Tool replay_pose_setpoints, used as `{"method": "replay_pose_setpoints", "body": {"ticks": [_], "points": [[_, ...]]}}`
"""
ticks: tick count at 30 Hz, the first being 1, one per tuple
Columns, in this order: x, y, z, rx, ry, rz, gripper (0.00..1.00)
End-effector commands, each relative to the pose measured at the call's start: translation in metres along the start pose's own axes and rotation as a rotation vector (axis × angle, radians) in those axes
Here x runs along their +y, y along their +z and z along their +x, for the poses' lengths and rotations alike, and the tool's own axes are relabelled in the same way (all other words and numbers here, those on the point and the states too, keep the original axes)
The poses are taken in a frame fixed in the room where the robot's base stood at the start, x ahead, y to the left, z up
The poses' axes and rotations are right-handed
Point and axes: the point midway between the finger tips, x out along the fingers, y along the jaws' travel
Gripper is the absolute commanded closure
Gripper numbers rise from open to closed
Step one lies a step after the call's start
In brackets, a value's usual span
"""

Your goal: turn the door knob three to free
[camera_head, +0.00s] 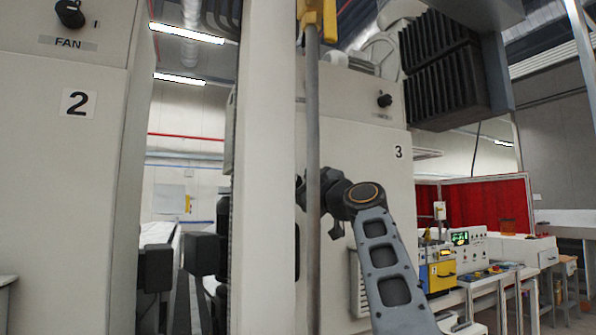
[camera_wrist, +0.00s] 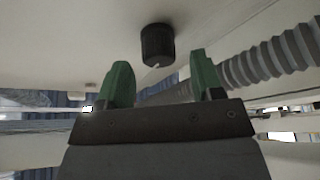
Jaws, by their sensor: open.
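In the wrist view a black ribbed round knob (camera_wrist: 157,44) stands out from a pale panel, with a small light mark at its lower edge. My gripper (camera_wrist: 160,60) is open, its two green fingers spread apart below the knob. The knob shows between and beyond the fingertips, and nothing is held. In the head view, the pale cabinet marked 3 (camera_head: 345,150) has a black knob (camera_head: 384,100) near its upper right. My arm's dark wrist is in front of this cabinet, lower left of that knob. The gripper fingers are not clearly seen there. I cannot tell whether both views show the same knob.
A cabinet marked 2 (camera_head: 60,190) with a FAN knob (camera_head: 70,13) stands at left. A pale column (camera_head: 262,180) and a thin grey pole (camera_head: 313,130) stand near my wrist. A ribbed grey hose (camera_wrist: 270,60) runs right of my fingers. A bench with equipment (camera_head: 470,255) is at right.

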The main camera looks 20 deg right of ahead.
Motion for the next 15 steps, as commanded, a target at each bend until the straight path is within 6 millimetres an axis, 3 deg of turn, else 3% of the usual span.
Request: {"method": "replay_pose_setpoints", "body": {"ticks": [6, 15], "points": [[0.001, 0.0, 0.015, -0.001, 0.001, -0.001, 0.39], [0.001, 0.001, 0.016, -0.002, 0.002, -0.002, 0.39]]}}
